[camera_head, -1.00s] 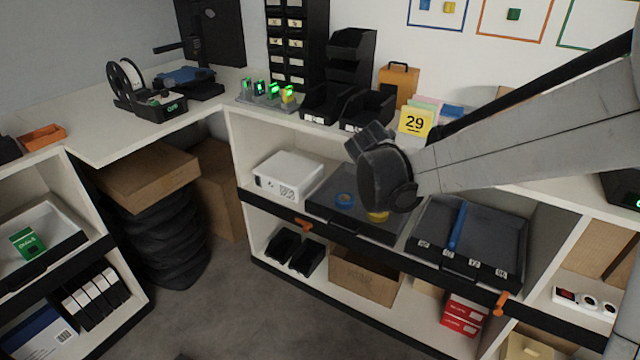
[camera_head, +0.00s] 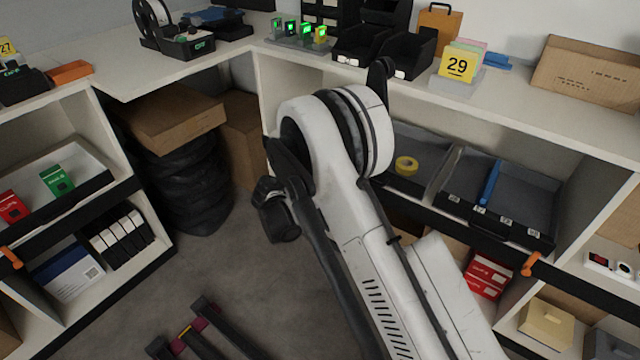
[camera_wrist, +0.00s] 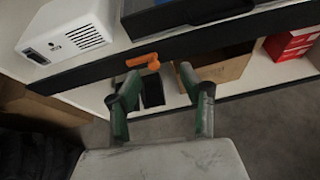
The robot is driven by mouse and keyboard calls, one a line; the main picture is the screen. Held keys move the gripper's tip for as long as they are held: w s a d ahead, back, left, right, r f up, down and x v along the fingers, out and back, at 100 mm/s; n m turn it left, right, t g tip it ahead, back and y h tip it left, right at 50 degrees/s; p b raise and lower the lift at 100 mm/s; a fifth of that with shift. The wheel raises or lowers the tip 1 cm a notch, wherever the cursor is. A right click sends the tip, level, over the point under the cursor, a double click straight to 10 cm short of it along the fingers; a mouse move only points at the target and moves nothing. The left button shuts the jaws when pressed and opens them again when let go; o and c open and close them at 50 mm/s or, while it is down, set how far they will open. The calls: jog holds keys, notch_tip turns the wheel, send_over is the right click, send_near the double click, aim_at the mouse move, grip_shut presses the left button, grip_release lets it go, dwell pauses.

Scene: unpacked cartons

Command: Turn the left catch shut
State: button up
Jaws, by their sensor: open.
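The left catch, a small orange lever, shows in the wrist view (camera_wrist: 143,61) on the black front rail (camera_wrist: 190,37) of the shelf. It lies roughly along the rail. My gripper (camera_wrist: 158,73) has two green fingers spread apart, empty. In the head view my arm hides the left catch, and I cannot make out the fingers. The right catch (camera_head: 531,263), also orange, stands tilted on the rail at right.
In the wrist view a white box (camera_wrist: 65,32) sits above the rail at left. A cardboard box (camera_wrist: 222,68) and red boxes (camera_wrist: 292,45) sit below. In the head view a dark tray (camera_head: 500,200) fills the shelf at right. Dark bars (camera_head: 200,335) lie low on the floor.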

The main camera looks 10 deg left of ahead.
jog(key=a+f+n, duration=0.1)
jog(key=a+f, duration=0.2)
jog(key=f, duration=0.1)
jog(key=b+x, duration=0.4)
jog(key=x, duration=0.9)
jog(key=shift+r+t, duration=0.2)
jog(key=shift+t, duration=0.1)
jog(key=shift+w+d, duration=0.1)
jog(key=shift+d, duration=0.05)
grip_shut()
